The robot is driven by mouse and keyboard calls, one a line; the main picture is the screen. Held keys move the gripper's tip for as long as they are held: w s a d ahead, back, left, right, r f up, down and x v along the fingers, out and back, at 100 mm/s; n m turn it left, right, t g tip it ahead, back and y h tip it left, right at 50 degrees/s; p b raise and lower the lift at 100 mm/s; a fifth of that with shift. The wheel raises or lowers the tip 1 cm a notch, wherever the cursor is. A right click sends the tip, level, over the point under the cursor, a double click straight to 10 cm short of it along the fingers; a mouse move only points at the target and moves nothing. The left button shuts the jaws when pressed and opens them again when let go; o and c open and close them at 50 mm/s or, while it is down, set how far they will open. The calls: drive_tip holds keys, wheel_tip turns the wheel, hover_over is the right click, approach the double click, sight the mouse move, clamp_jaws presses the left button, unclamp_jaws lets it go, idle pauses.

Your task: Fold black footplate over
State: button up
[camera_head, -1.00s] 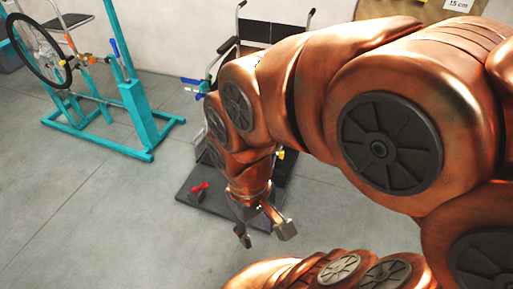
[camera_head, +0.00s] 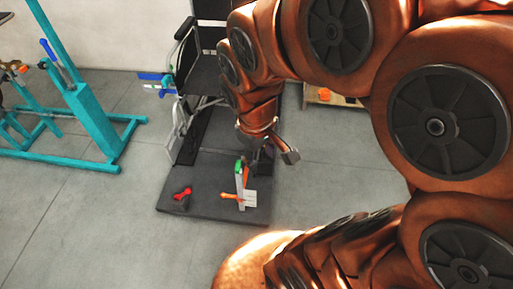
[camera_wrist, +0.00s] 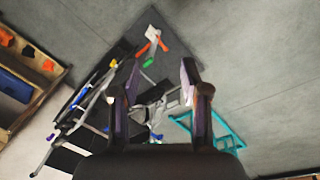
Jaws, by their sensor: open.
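The wheelchair (camera_head: 205,72) has a dark seat and grey frame and stands at the back of a black mat (camera_head: 213,167) in the head view. A dark panel (camera_head: 193,137) lies low at its front; I cannot tell whether it is the black footplate. My gripper (camera_head: 273,158) is open, above the mat's right side, in front of the wheelchair. My arm hides the chair's right side. In the wrist view the open fingers of my gripper (camera_wrist: 158,68) have nothing held between them. The wheelchair frame (camera_wrist: 95,100) appears there, beyond and left of the fingers.
A red tool (camera_head: 182,193), an orange-handled tool (camera_head: 231,196) and a white card (camera_head: 250,198) lie on the mat's front. A teal stand (camera_head: 90,122) is at left. A wooden shelf (camera_wrist: 37,85) is at the wrist view's left. The floor in front is clear.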

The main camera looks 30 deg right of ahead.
drive_tip(key=w+d+f+n+t+b, duration=0.35)
drive_tip(key=w+d+f+b, duration=0.35)
drive_tip(key=w, duration=0.5)
drive_tip(key=w+d+f+n+t+b, duration=0.4)
drive_tip(key=w+d+f, duration=0.35)
drive_tip(key=w, duration=0.45)
drive_tip(key=w+d+f+n+t+b, duration=0.25)
drive_tip(key=w+d+f+b, duration=0.45)
drive_tip(key=w, duration=0.4)
drive_tip(key=w+d+f+n+t+y+b, duration=0.1)
drive_tip(key=w+d+f+n+b, duration=0.2)
drive_tip(key=f, duration=0.4)
drive_tip(key=w+d+f+n+t+y+b, duration=0.1)
drive_tip(key=d+f+n+t+y+b, duration=0.2)
drive_tip(key=f, duration=0.5)
drive_tip(key=s+f+n+y+b, duration=0.25)
drive_tip(key=s+f+b, duration=0.2)
drive_tip(key=f, duration=0.35)
drive_tip(key=s+f+n+y+b, duration=0.25)
drive_tip(key=f+n+b, duration=0.2)
drive_tip(key=f, duration=0.35)
drive_tip(key=shift+m+h, duration=0.3)
drive_tip(key=shift+m, duration=0.1)
drive_tip(key=shift+a+b+x, duration=0.25)
drive_tip(key=shift+b+x, duration=0.35)
drive_tip(key=shift+x, duration=1.25)
drive_tip(key=shift+a+b+x, duration=0.2)
drive_tip(key=shift+b+x, duration=0.4)
drive_tip(key=shift+x, duration=1.2)
